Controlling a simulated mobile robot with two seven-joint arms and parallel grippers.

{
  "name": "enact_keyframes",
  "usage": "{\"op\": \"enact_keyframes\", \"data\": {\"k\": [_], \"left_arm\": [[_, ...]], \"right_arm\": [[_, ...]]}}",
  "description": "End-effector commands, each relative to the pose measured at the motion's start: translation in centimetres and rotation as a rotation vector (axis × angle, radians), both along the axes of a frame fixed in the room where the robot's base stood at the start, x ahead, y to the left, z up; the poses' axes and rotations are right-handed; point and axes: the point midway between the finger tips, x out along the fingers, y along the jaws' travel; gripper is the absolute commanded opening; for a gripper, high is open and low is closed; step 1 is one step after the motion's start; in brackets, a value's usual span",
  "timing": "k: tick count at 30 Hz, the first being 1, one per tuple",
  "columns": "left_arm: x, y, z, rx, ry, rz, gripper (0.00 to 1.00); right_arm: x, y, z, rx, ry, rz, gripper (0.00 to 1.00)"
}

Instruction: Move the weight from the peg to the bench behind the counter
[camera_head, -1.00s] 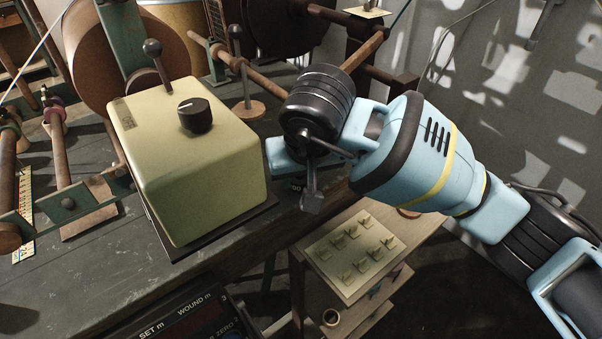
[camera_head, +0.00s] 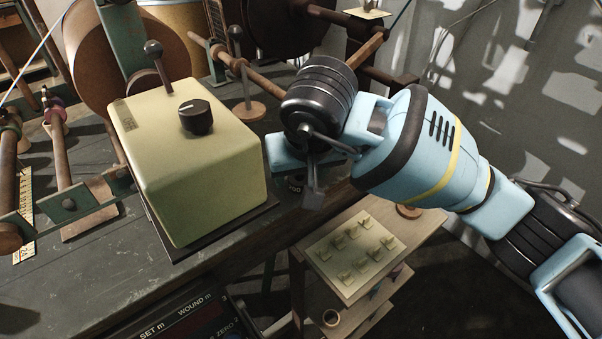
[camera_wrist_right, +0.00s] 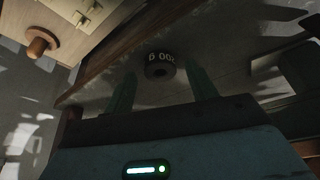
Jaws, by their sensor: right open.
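The weight (camera_head: 295,184) is a small dark cylinder with a pale "200 g" marking. It stands on the bench (camera_head: 225,271) near its front edge, right of the cream box. In the right wrist view the weight (camera_wrist_right: 160,67) shows between and just beyond the two fingers. My right gripper (camera_head: 306,190) is open beside it; its far finger is mostly hidden in the head view. The wooden peg (camera_head: 408,211) on the low side stand is bare; it also shows in the wrist view (camera_wrist_right: 40,42). The counter (camera_head: 185,321) is a dark panel marked "SET m" and "WOUND m".
The cream box (camera_head: 190,160) with a black knob fills the bench left of my gripper. A side stand holds a pale tray (camera_head: 350,250) with several small pieces. A wooden-based post (camera_head: 248,110) and a shaft lie behind. The grey wall is at right.

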Motion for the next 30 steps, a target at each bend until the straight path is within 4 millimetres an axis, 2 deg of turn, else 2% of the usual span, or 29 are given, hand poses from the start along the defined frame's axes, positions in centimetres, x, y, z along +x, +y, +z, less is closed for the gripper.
{"op": "enact_keyframes", "data": {"k": [9,15,21,30], "left_arm": [[-0.1,0.0,0.5,-0.001,0.001,0.002,0.00],[-0.5,-0.1,0.6,-0.003,0.009,0.006,0.00],[-0.5,-0.2,0.6,-0.006,0.010,0.009,0.00],[-0.5,-0.2,0.7,-0.006,0.008,0.009,0.00]], "right_arm": [[-2.3,-0.6,6.0,-0.002,-0.007,0.002,0.57],[-3.5,-0.9,8.8,-0.001,-0.004,0.000,0.57],[-4.0,-1.0,10.0,-0.001,-0.001,0.000,0.57],[-4.1,-1.0,10.1,-0.001,0.000,0.000,0.57]]}}
